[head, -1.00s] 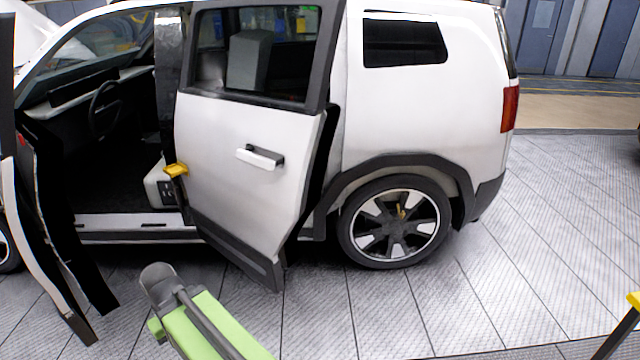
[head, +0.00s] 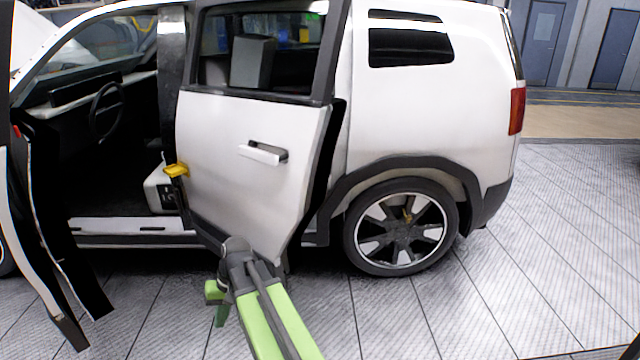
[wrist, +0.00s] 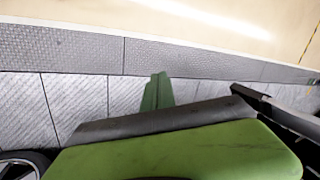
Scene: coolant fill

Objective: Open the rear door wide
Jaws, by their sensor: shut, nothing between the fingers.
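The white rear door (head: 245,125) of the car stands partly open. Its rear edge is swung out from the body, leaving a dark gap (head: 325,160). Its white handle (head: 262,154) is on the outer face. My green and grey arm (head: 262,300) is in front of the door's lower edge and hides part of it. My gripper (wrist: 157,92) is shut and empty in the wrist view, with floor and a wall base beyond its fingertips. The door does not show in the wrist view, and contact between arm and door cannot be told.
The front door (head: 40,240) stands open at the left. A yellow-topped part (head: 176,170) is at the rear door's front edge. The rear wheel (head: 400,228) is right of the door. Tiled floor (head: 480,310) is clear at the lower right.

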